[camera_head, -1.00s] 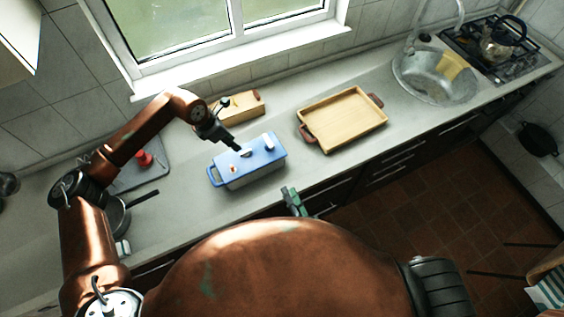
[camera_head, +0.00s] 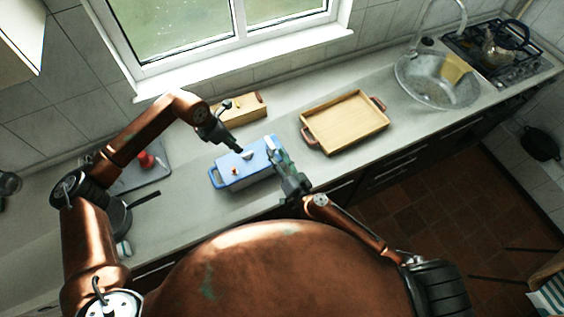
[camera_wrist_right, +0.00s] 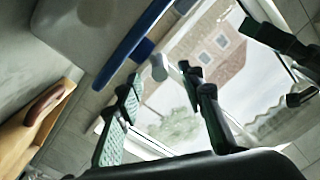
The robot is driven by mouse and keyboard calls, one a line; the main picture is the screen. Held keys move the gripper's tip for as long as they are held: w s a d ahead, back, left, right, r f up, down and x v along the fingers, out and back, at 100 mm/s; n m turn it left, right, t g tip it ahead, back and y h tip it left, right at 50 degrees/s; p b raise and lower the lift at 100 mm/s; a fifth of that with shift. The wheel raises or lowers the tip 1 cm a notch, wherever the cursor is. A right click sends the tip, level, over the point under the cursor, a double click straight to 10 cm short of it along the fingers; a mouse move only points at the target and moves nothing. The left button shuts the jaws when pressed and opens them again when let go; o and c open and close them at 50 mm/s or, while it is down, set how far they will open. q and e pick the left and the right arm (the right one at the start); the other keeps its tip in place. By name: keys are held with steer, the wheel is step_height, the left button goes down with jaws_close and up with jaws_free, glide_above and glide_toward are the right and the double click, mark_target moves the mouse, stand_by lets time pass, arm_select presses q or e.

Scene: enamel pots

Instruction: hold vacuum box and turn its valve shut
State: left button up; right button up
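The vacuum box (camera_head: 228,178), with a blue lid and side handle, stands on the counter. A small white-and-dark fitting (camera_head: 247,155) and a red one (camera_head: 235,171) sit on its lid. My left gripper (camera_head: 238,150) points down close to the lid fitting; whether it touches is unclear. My right gripper (camera_head: 276,156) is over the box's right end and hides that part. In the right wrist view, its fingers (camera_wrist_right: 160,98) are apart, with a pale knob (camera_wrist_right: 158,67) beyond them beside the blue lid edge (camera_wrist_right: 128,50). The knob is not gripped.
A wooden tray (camera_head: 345,122) with dark handles lies right of the box. A wooden block (camera_head: 240,106) lies behind it. A grey board with a red knob (camera_head: 146,160) and a pan (camera_head: 117,218) are at the left. The sink (camera_head: 437,80) is at the far right.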

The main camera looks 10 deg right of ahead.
mark_target(274, 148)
steer(key=shift+x, duration=1.55)
jaws_close()
